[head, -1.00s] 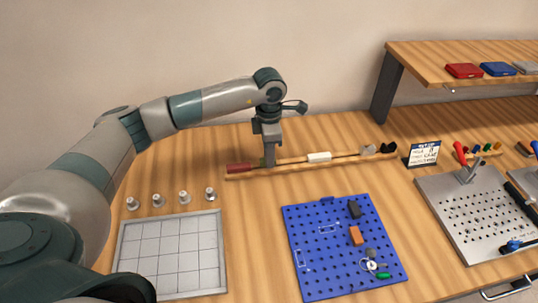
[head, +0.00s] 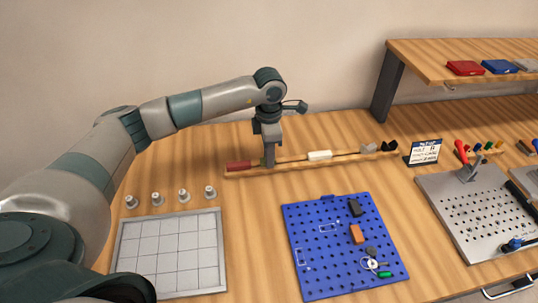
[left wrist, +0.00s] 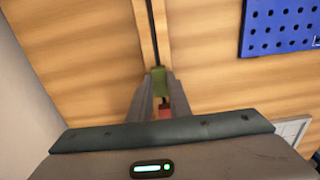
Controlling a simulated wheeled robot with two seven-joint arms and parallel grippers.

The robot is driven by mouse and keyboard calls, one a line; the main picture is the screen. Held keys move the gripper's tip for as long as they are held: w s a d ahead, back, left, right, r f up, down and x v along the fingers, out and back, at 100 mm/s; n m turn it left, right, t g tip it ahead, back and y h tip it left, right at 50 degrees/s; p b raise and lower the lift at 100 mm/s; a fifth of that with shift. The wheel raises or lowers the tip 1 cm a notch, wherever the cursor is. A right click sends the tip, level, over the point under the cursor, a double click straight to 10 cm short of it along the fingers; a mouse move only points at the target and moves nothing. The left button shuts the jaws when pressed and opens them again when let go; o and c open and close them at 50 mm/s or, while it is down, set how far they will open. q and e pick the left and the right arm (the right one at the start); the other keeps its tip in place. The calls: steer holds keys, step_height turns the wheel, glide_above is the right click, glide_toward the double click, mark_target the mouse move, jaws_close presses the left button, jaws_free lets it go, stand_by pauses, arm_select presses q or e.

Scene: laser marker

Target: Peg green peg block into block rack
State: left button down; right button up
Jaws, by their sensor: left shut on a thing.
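The block rack (head: 300,161) is a long, narrow wooden strip on the back of the bench, with a red block (head: 239,166) at its left end and a white block (head: 320,155) near its middle. My left gripper (head: 268,163) reaches down over the rack just right of the red block. In the left wrist view, it (left wrist: 158,82) is shut on the green peg block (left wrist: 158,78), which sits between the fingertips in line with the rack. The red block also shows there behind the fingers (left wrist: 165,112). Whether the green block is seated in the rack is hidden. My right gripper is out of view.
Grey (head: 368,148) and black (head: 389,146) blocks are at the rack's right end. A small sign (head: 424,152) stands beyond them. In front are a grey grid tray (head: 168,253), several metal knobs (head: 183,195) and a blue pegboard (head: 310,235). A shelf (head: 430,62) rises at back right.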

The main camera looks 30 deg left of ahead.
arm_select(q)
steer(key=shift+f, duration=0.25)
steer(key=c, duration=1.6)
jaws_free()
steer(key=shift+o, duration=0.2)
steer(key=shift+r, duration=0.15)
